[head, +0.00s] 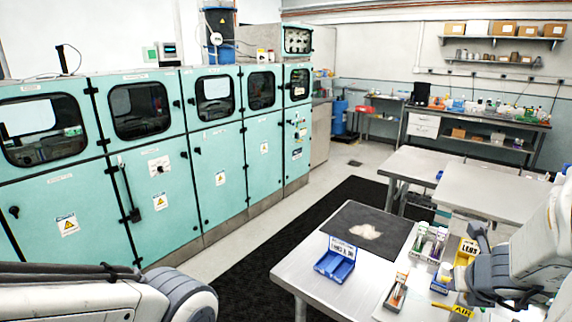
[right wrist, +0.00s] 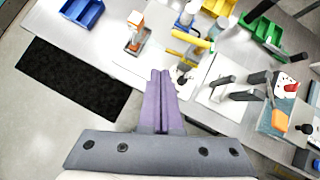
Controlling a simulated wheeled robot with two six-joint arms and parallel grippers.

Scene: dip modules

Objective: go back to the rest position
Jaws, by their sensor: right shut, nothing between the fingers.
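My right gripper (right wrist: 160,75) shows in the right wrist view with its two purple fingers pressed together and nothing between them. It hangs over the near part of the metal table (right wrist: 113,37). In the head view my right arm comes in from the right edge, above the table's right side. My left arm shows at the lower left of the head view, but its gripper is out of the picture.
The table holds a blue tray (head: 335,265), a dark mat (head: 345,218), an orange item in a holder (head: 397,292) and a yellow bin (head: 465,252). Green bins (right wrist: 265,30) stand farther right. Teal cabinets (head: 160,190) line the left; a black floor mat (head: 260,248) lies between.

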